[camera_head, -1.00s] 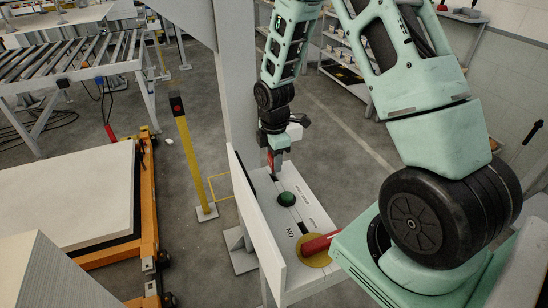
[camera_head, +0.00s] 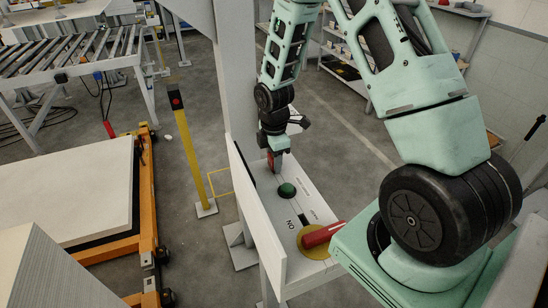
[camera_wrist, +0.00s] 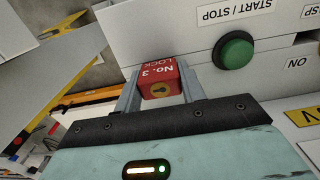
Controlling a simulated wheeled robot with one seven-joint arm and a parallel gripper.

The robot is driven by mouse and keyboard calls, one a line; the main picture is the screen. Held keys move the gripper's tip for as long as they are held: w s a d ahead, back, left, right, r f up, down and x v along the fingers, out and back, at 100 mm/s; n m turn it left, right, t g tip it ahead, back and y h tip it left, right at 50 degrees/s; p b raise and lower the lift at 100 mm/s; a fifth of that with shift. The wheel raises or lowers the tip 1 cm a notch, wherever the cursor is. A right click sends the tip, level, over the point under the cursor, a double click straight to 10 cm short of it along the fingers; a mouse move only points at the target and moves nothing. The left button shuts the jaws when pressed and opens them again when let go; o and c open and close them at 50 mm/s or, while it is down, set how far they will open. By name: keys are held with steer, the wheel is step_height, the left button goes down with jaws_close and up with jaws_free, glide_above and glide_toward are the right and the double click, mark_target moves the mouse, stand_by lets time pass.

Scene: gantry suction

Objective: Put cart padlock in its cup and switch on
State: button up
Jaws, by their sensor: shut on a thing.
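The red padlock (camera_wrist: 160,80), marked "No. 3 LOCK" with a brass keyhole face, sits between the two fingers of my gripper (camera_head: 274,163), which is shut on it. My gripper points down at the far end of the white control panel (camera_head: 262,215). In the wrist view the padlock is beside the panel's edge; I cannot tell whether it touches. The panel carries a green START/STOP button (camera_head: 287,190) and a red switch handle (camera_head: 322,235) on a yellow disc (camera_head: 313,250). An "ON" label lies near the handle. I cannot make out the padlock's cup.
A grey upright column (camera_head: 236,80) stands behind the panel. A yellow post (camera_head: 191,150) stands left of it. An orange cart (camera_head: 147,215) with a white slab (camera_head: 65,190) is at left. A roller conveyor (camera_head: 70,60) is at the far left. Floor between is clear.

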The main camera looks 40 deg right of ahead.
steer(key=shift+f, duration=0.3)
steer(key=o, duration=1.1)
steer(key=shift+o, duration=0.2)
step_height(320, 180, up, 18)
steer(key=b, duration=0.3)
steer(key=shift+f+b, duration=0.25)
steer(key=shift+b, duration=0.05)
steer(key=c, duration=0.4)
